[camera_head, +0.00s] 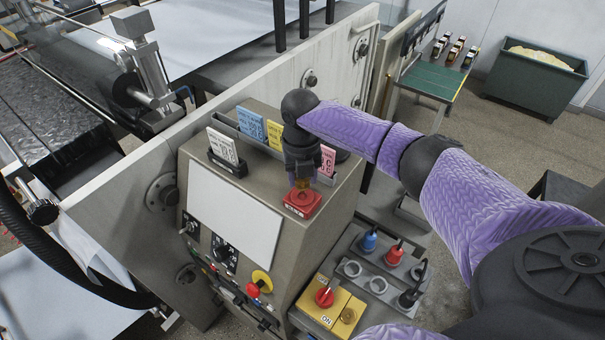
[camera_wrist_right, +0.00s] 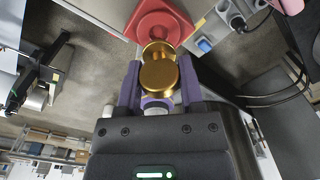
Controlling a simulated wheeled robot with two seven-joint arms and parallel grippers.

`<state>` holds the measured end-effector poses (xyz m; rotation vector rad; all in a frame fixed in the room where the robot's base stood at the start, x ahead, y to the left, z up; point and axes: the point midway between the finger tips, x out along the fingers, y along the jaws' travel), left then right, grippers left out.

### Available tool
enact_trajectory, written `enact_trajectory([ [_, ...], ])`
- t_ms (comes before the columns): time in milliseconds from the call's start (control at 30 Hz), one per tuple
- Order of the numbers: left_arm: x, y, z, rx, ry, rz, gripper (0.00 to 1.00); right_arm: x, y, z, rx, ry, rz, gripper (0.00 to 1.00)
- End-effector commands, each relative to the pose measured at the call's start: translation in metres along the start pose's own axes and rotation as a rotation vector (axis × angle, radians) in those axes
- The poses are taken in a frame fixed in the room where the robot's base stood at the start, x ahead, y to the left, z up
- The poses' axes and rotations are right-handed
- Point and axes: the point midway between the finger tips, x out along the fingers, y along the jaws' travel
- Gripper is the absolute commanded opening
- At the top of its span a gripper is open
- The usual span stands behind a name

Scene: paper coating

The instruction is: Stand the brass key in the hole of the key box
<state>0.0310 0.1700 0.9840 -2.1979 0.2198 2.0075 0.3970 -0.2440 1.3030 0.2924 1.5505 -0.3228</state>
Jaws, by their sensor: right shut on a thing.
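My right gripper (camera_head: 302,180) points down over the red key box (camera_head: 301,204), which sits on the front right of the machine's grey top. In the right wrist view the gripper (camera_wrist_right: 160,90) is shut on the brass key (camera_wrist_right: 160,76), whose round gold head shows between the fingers. The key's far end meets the raised middle of the red box (camera_wrist_right: 160,24) in that view. The key's head hides the hole, so I cannot tell whether the tip is inside it. In the head view only a little brass shows below the fingers. My left gripper is not in view.
Cards in blue (camera_head: 250,124), yellow and pink stand in a rack close behind the gripper. A white card (camera_head: 222,147) stands to the left. A yellow panel (camera_head: 331,305) with a red knob and a grey plug panel (camera_head: 363,262) lie lower in front.

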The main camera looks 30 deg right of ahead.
Motion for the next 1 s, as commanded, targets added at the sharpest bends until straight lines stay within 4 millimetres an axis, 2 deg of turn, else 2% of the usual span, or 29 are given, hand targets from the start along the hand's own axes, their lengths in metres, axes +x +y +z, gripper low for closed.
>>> enact_trajectory([
  [567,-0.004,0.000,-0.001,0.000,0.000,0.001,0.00,0.001,0.000,0.000,0.000,0.000,0.000,0.00],
  [1000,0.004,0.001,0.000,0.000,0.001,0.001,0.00,0.011,0.000,0.000,0.000,0.000,0.000,0.00],
])
